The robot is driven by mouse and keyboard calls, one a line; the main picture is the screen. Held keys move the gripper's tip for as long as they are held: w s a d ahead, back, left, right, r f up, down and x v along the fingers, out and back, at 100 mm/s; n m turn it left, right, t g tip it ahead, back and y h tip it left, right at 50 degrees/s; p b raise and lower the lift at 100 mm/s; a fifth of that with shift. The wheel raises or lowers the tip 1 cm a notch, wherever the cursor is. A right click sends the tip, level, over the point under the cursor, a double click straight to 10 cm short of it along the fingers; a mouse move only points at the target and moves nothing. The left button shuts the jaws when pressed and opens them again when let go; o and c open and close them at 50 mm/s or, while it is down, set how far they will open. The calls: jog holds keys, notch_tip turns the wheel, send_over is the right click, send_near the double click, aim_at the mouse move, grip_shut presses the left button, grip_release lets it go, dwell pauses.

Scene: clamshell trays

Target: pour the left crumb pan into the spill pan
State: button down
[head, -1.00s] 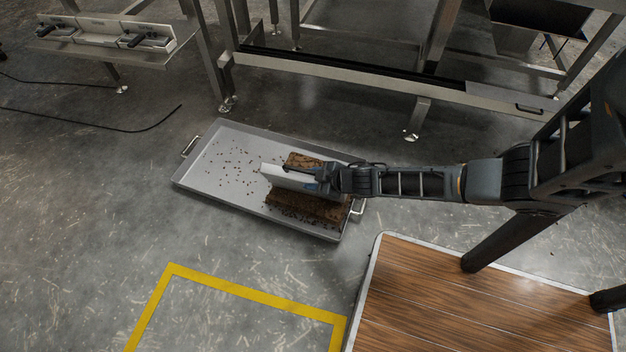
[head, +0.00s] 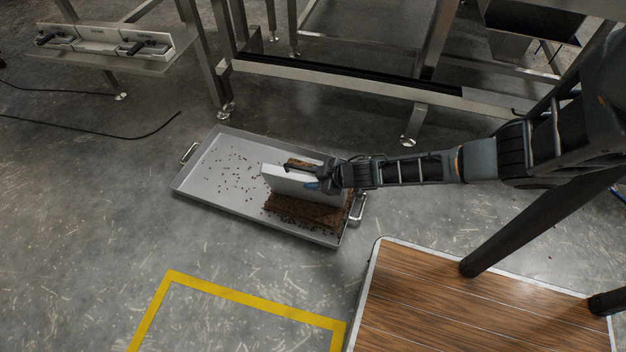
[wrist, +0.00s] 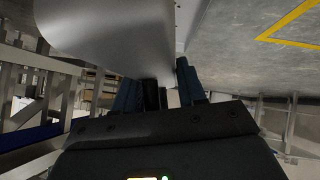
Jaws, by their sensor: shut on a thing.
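My gripper (head: 322,180) is shut on a pale metal crumb pan (head: 286,183) and holds it over the right half of the spill pan. The crumb pan stands tilted steeply on its side. In the wrist view the crumb pan (wrist: 110,35) fills the upper left, beyond the blue fingers of my gripper (wrist: 160,90). The spill pan (head: 215,180) is a wide grey tray with handles, lying on the floor. Brown crumbs (head: 305,212) lie heaped in its right part, with scattered bits to the left. The inside of the crumb pan is mostly hidden.
A steel frame (head: 370,88) stands behind the spill pan. A side shelf (head: 105,60) at upper left holds pans with black handles. A wood-topped platform (head: 480,300) is at lower right. Yellow floor tape (head: 245,297) and bare floor lie in front.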

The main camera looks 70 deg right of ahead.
jog(key=shift+w+d+r+m+y, duration=0.15)
jog(key=shift+d+r+y, duration=0.1)
jog(key=shift+d, duration=0.4)
jog(key=shift+d+r+m+y, duration=0.15)
jog(key=shift+d+r+y, duration=0.1)
jog(key=shift+d, duration=0.35)
jog(key=shift+d+r+m+y+b, duration=0.1)
jog(key=shift+d+m+y+b, duration=0.2)
jog(key=shift+d+y+b, duration=0.75)
jog(key=shift+w+d+h, duration=0.1)
jog(key=shift+d+h, duration=0.35)
jog(key=shift+d, duration=0.05)
jog(key=shift+d+r, duration=0.1)
